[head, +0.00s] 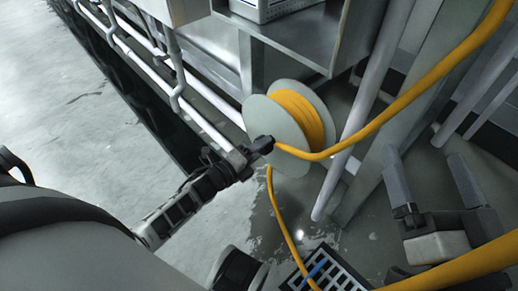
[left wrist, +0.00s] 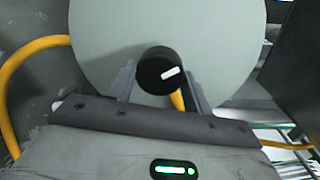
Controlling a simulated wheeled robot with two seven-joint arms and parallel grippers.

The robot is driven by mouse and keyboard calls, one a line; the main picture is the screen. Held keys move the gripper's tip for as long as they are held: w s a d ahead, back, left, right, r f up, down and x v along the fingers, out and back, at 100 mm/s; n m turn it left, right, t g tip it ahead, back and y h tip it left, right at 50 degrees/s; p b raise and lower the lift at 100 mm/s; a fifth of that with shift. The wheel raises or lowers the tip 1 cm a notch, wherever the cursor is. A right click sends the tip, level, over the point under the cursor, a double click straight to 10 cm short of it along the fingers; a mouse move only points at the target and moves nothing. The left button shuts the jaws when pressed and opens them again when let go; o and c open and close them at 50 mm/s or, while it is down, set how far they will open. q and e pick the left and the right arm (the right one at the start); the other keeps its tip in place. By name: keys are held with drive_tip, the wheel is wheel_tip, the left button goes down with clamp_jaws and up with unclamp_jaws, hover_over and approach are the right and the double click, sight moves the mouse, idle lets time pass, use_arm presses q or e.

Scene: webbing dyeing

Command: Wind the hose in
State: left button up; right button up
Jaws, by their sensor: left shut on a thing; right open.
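The hose reel has pale grey-green discs (head: 258,118) with orange-yellow hose (head: 305,115) wound between them. My left gripper (head: 258,150) is at the reel's near face, shut on the black crank knob (head: 266,145). In the left wrist view the knob (left wrist: 158,72), with a white mark, sits between the fingers in front of the disc (left wrist: 215,35). One hose length hangs from the reel toward the floor; another runs from beside the knob to the upper right. My right gripper (head: 424,162) is open and empty at lower right.
A black floor grate (head: 322,270) lies at the bottom, near the loose hose. Pale pipes (head: 362,110) and metal posts stand right of the reel. A metal shelf (head: 280,40) is above it. Railing pipes run at upper left; the wet floor (head: 70,120) at left is clear.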

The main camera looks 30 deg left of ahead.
use_arm(q)
drive_tip(key=shift+f, duration=0.15)
drive_tip(key=o, duration=1)
drive_tip(key=shift+c, duration=0.2)
drive_tip(key=p+v, duration=0.4)
drive_tip(key=v, duration=1.2)
use_arm(e)
drive_tip(key=f+g, duration=0.1)
drive_tip(key=s+f+m+g+h, duration=0.1)
drive_tip(key=s+f+g, duration=0.1)
drive_tip(key=f, duration=0.1)
drive_tip(key=shift+a+m+h, duration=0.15)
drive_tip(key=shift+m+h, duration=0.15)
use_arm(q)
drive_tip(key=shift+d, duration=0.1)
